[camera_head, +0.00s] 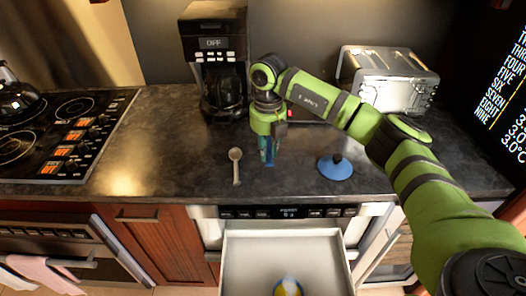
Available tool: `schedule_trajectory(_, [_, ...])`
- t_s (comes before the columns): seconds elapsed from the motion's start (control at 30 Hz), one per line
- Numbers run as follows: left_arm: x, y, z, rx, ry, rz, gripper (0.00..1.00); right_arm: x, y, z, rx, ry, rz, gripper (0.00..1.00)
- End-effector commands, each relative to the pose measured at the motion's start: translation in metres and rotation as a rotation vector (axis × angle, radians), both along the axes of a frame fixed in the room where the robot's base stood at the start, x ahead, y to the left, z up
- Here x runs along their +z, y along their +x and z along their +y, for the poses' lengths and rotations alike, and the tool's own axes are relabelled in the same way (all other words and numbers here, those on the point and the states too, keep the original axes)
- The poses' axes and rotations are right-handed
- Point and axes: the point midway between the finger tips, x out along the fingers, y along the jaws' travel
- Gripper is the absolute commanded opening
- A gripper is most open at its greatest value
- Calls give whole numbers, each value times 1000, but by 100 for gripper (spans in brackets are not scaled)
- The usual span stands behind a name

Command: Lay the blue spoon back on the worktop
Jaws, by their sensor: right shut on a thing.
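My right gripper (268,152) points down over the dark worktop (190,150), in front of the coffee maker. It is shut on a narrow blue thing, which I take to be the blue spoon (269,158); the fingers hide much of it. The spoon's lower end is close to the worktop, and I cannot tell whether it touches. My left gripper is not in view.
A beige spoon (236,166) lies left of the gripper, and a blue lid with a dark knob (335,170) lies to the right. A coffee maker (214,60) and toaster (390,80) stand behind. An open drawer (250,262) below holds a yellow-and-blue item (288,287).

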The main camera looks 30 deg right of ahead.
Motion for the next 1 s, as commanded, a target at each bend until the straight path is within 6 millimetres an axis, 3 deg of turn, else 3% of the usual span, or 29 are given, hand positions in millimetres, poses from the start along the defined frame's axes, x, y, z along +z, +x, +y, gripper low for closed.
schedule_trajectory(0.6, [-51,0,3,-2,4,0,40,-73,0,1,-2,2,1,0])
schedule_trajectory(1.0, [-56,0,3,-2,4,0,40,-84,0,1,-2,2,1,0])
